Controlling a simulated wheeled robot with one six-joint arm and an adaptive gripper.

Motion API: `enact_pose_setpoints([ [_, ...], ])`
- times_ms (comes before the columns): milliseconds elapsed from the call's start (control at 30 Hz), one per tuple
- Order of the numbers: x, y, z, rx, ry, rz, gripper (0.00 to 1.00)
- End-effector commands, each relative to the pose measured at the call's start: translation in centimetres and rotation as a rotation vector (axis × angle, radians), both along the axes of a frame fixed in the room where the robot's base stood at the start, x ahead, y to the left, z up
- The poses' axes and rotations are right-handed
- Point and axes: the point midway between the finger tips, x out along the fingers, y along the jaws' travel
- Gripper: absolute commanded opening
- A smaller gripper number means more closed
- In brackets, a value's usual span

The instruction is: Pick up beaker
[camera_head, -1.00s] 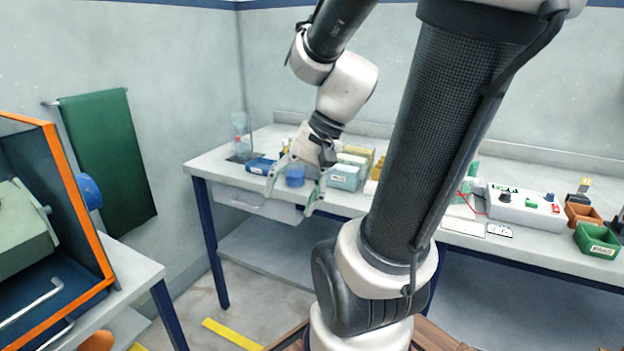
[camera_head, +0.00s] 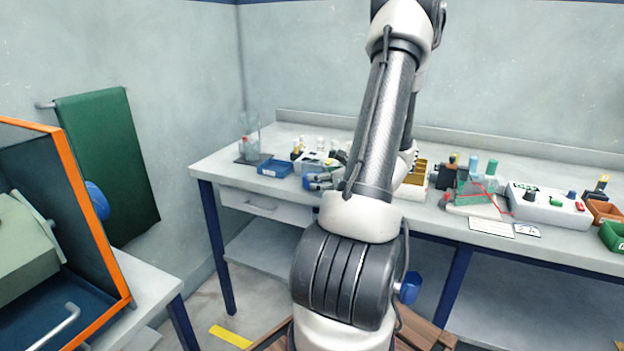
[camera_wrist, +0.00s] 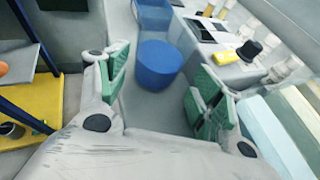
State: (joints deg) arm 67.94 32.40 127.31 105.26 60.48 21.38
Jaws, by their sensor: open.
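The cylinder is beyond the fingertips and appears untouched.
A blue tray (camera_head: 274,168) lies left of the gripper, with a clear vessel (camera_head: 249,147) in the corner behind it. Pale boxes (camera_wrist: 281,135) stand close to the right finger in the wrist view. A control box (camera_head: 548,206) stands on the right of the bench.

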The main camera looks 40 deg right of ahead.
Motion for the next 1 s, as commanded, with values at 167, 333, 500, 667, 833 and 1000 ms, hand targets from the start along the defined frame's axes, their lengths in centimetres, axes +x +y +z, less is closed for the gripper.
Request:
enact_pose_setpoints([
  [167,2.9,0.2,-0.5,-0.001,0.001,0.006,0.66],
  [333,4.4,0.0,-1.1,-0.001,0.001,0.005,0.66],
  [500,4.4,0.0,-1.1,-0.002,0.001,0.004,0.66],
  [667,4.4,0.0,-1.1,-0.002,0.001,0.004,0.46],
  [833,4.4,0.0,-1.1,-0.002,0.000,0.004,0.33],
  [1000,4.4,0.0,-1.0,-0.003,0.000,0.004,0.32],
])
